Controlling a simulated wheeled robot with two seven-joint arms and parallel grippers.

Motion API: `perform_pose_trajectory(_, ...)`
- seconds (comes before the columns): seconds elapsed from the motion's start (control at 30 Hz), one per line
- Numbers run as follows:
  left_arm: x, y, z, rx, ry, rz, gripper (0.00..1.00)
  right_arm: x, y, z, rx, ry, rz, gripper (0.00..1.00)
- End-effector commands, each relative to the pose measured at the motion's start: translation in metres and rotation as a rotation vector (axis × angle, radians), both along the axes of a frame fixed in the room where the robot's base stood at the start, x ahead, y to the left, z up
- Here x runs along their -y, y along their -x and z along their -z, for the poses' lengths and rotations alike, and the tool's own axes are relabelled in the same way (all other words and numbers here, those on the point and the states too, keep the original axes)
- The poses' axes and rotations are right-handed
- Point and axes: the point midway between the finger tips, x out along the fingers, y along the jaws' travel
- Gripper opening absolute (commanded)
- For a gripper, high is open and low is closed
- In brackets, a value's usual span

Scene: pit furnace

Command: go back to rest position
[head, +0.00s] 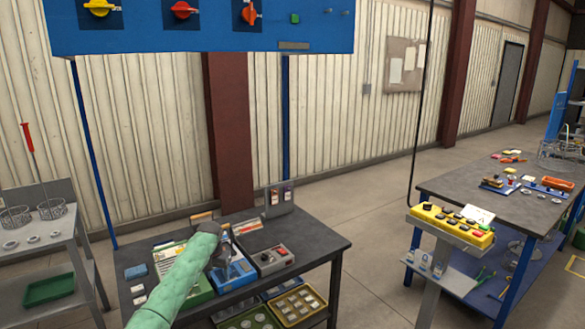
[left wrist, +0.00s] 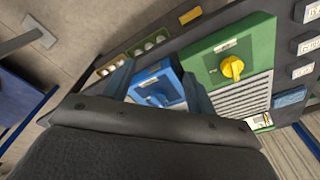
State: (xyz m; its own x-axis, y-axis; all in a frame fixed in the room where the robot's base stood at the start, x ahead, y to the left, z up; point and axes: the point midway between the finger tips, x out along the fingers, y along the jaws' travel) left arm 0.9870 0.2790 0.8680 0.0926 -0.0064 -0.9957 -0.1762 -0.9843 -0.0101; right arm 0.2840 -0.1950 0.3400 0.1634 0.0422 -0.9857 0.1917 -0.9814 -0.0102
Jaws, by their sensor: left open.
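My left arm, in a pale green sleeve, reaches in from the bottom of the head view over the dark table (head: 325,238). Its gripper (head: 228,262) is over a blue box (head: 236,275) on that table. In the left wrist view the two fingers of my left gripper (left wrist: 158,88) stand apart. The blue box (left wrist: 156,80) shows between and beyond them; whether they touch it I cannot tell. A green box with a yellow knob (left wrist: 232,67) lies to the right of it. My right gripper is in neither view.
A grey box with a red button (head: 272,261) is right of my gripper. A blue panel with knobs (head: 205,28) hangs above. A yellow button box (head: 450,226) on a stand and a workbench (head: 480,185) are at the right. A grey rack (head: 45,245) is at the left.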

Motion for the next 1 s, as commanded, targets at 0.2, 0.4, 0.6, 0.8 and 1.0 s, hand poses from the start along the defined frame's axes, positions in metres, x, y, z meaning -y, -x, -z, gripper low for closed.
perform_pose_trajectory(0.2,0.001,-0.023,-0.009,0.132,-0.015,0.006,0.57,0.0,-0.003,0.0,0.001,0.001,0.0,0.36)
perform_pose_trajectory(0.4,0.002,-0.051,-0.034,0.297,-0.034,0.019,0.57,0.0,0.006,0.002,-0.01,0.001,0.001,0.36)
perform_pose_trajectory(0.6,0.009,-0.081,-0.077,0.498,-0.048,0.038,0.57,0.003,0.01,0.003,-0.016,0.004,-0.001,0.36)
perform_pose_trajectory(0.8,0.022,-0.086,-0.082,0.67,-0.052,0.061,0.57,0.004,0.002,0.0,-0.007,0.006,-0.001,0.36)
perform_pose_trajectory(1.0,0.033,-0.068,-0.049,0.746,-0.051,0.076,0.57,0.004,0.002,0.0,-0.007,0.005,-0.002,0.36)
